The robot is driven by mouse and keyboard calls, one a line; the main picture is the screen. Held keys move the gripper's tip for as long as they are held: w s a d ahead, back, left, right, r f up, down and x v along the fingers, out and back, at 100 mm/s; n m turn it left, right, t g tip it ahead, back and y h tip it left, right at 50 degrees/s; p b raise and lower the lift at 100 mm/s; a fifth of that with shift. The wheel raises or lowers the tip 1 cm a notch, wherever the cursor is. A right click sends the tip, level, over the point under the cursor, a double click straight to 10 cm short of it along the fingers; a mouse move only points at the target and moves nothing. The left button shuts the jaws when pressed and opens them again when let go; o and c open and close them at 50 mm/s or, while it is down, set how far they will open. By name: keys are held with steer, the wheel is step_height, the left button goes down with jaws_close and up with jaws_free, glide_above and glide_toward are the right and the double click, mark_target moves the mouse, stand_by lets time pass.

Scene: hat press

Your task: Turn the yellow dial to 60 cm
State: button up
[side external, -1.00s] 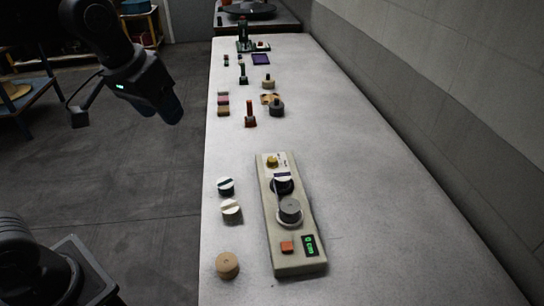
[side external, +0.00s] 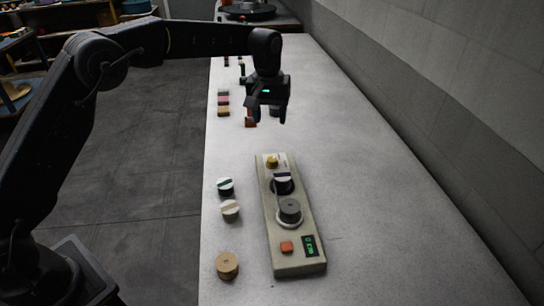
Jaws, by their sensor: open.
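The yellow dial (side external: 272,161) is a small round knob at the far end of a long beige machine panel (side external: 268,232) on the table. The panel's small green display (side external: 309,245) at its near end seems to read 0 cm. My gripper (side external: 270,115) is open and empty, fingers pointing down, in the air over the table and above the far end of the panel. It is apart from the yellow dial. The dial's pointer and scale are too small to read.
The panel also holds a dark-and-white hat (side external: 283,183), a grey cylinder (side external: 290,208) and an orange-red button (side external: 286,247). Left of it stand two striped hats (side external: 225,186) (side external: 230,210) and a cork-coloured disc (side external: 228,265). Stacked coloured blocks (side external: 223,103) stand farther back. The table's right side is clear.

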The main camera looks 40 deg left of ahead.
mark_target(272, 159)
steer(key=f, duration=1.3)
steer(key=shift+w+d+f, duration=0.1)
steer(key=shift+d+f, duration=0.05)
steer(key=shift+d, duration=0.1)
steer(key=c, duration=0.9)
